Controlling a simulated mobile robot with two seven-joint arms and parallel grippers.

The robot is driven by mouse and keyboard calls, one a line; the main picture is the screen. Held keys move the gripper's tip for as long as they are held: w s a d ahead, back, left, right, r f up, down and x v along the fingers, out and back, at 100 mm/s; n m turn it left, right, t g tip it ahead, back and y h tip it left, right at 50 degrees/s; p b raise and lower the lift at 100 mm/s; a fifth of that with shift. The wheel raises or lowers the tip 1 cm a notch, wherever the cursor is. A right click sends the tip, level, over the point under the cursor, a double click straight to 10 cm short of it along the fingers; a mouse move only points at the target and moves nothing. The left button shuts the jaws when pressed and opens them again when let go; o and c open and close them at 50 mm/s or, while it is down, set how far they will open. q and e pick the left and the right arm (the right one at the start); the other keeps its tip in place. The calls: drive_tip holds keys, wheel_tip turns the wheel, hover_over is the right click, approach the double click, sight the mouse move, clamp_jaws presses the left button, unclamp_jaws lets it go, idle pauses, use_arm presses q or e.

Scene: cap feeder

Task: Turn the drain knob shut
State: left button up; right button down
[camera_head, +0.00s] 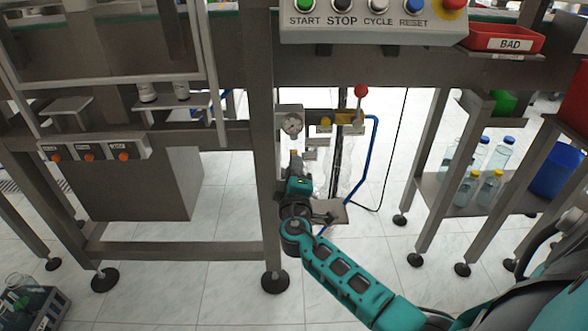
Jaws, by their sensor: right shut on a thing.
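My right arm reaches in from the lower right to the air-service fittings under the machine. My right gripper (296,160) points away from me, below the round gauge (291,125). It is shut on a small part there, which looks to be the drain knob. The gripper hides most of that part, so its turn position cannot be told. My left gripper is not in view.
A lever with a red ball (361,91) and a blue hose (371,150) are just right of the gripper. A steel leg (262,150) stands close on its left. Bottles (467,188) stand on a low shelf at right. The button panel (372,22) is above.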

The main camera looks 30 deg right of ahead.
drive_tip(key=shift+r+n, duration=0.1)
drive_tip(key=shift+n, duration=0.9)
drive_tip(key=c, duration=0.9)
unclamp_jaws()
drive_tip(key=p+v, duration=0.1)
drive_tip(key=v, duration=1.1)
drive_tip(key=shift+s+a, duration=0.15)
drive_tip(key=shift+s, duration=0.2)
